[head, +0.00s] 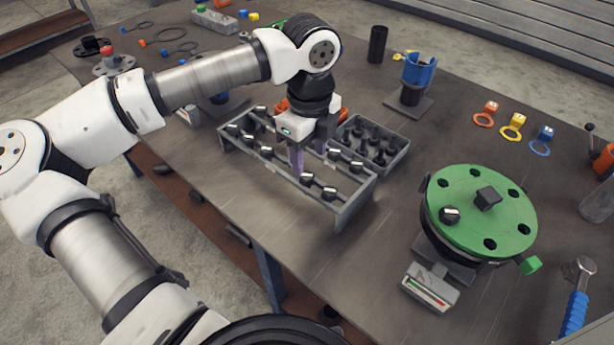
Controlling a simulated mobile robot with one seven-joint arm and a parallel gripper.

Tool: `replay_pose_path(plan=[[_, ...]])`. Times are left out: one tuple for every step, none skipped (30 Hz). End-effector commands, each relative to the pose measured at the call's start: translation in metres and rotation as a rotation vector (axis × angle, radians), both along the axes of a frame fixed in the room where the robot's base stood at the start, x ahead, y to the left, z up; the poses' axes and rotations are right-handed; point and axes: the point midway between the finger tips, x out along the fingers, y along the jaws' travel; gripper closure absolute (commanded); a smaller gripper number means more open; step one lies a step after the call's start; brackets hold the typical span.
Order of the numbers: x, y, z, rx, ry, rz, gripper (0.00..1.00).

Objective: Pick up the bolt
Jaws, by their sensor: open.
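Several dark bolts with light heads, such as one bolt (307,179), sit in the long grey rack (349,209) at the middle of the table. My gripper (308,160) points down over the rack, its two purple fingers apart and open. The fingertips are close to the bolts in the middle of the rack. I cannot tell whether a bolt is between them, as the gripper hides part of the rack. Another bolt (449,215) sits in the green flange (475,190) at the right.
A grey bin (400,158) of dark bolts stands just behind the rack. A blue cup-like part (419,68) on a stand is further back. A blue-handled tool (577,305) lies at the front right. The table between the rack and the flange is clear.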

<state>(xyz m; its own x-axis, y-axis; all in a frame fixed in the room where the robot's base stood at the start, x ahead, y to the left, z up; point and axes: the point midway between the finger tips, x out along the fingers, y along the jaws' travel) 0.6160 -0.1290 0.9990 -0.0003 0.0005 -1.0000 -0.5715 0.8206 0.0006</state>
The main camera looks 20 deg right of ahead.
Motion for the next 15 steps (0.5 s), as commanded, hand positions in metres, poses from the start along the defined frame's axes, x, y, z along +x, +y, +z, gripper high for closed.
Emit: replay_pose_path(plan=[[0.0,0.0,-0.002,0.0,0.002,-0.001,0.49],[0.0,0.0,-0.004,0.0,0.002,-0.001,0.49],[-0.001,0.001,-0.006,-0.001,0.003,-0.002,0.49],[-0.001,0.001,-0.009,-0.001,0.003,-0.002,0.49],[-0.001,0.001,-0.013,-0.001,0.005,-0.002,0.49],[-0.001,0.002,-0.018,-0.001,0.004,-0.002,0.49],[-0.001,0.002,-0.023,-0.003,0.005,-0.002,0.49],[-0.001,0.002,-0.027,-0.002,0.005,-0.002,0.49],[-0.001,0.003,-0.033,-0.002,0.003,-0.002,0.49],[-0.001,0.003,-0.038,-0.001,0.004,-0.002,0.49],[0.0,0.003,-0.042,-0.001,0.004,-0.002,0.49],[0.0,0.003,-0.046,-0.001,0.002,-0.001,0.49],[0.0,0.003,-0.049,0.0,0.002,-0.001,0.49],[0.0,0.003,-0.051,0.0,0.002,-0.001,0.49],[0.0,0.002,-0.052,-0.001,0.001,-0.001,0.49]])
